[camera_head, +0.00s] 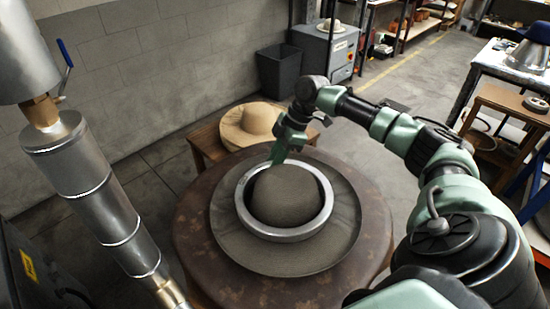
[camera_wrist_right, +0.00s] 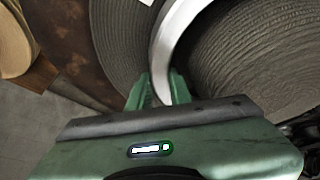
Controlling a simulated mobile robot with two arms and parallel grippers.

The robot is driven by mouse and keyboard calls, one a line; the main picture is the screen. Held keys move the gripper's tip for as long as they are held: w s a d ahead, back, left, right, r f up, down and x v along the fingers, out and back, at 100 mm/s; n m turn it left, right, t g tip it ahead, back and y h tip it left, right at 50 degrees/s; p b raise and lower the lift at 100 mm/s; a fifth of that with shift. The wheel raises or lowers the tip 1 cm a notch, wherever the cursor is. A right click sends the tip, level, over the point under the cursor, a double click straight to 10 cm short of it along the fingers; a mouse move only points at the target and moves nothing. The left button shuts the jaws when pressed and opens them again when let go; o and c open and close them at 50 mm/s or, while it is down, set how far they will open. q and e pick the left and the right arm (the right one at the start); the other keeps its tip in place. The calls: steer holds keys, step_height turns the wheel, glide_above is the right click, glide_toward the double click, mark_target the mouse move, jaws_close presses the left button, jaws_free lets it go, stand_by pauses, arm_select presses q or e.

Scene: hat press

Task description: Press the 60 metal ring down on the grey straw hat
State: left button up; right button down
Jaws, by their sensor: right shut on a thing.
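The grey straw hat (camera_head: 290,262) lies brim down on a round brown table (camera_head: 200,265), its domed crown upward. The metal ring (camera_head: 290,234) sits around the crown, at or close above the brim; I cannot tell whether it touches. My right gripper (camera_head: 276,155) reaches the ring's far left side from above. In the right wrist view the fingers (camera_wrist_right: 160,90) are shut on the ring's wall (camera_wrist_right: 168,50), with the hat's crown (camera_wrist_right: 255,55) to the right and its brim (camera_wrist_right: 120,40) to the left. The number on the ring is not readable. My left gripper is not in view.
A tan straw hat (camera_head: 250,122) lies on a small wooden table (camera_head: 205,140) behind the round table. Large metal pipes (camera_head: 95,190) stand at the left. A dark bin (camera_head: 280,72) and grey cabinet (camera_head: 325,50) are at the back. Another wooden stand (camera_head: 510,100) is at the right.

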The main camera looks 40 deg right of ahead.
steer(key=shift+f, duration=0.65)
stand_by(1.1)
steer(key=shift+s+a+f, duration=0.15)
steer(key=shift+s+f, duration=0.05)
steer(key=shift+f, duration=0.05)
stand_by(1.9)
steer(key=shift+r, duration=0.2)
stand_by(2.8)
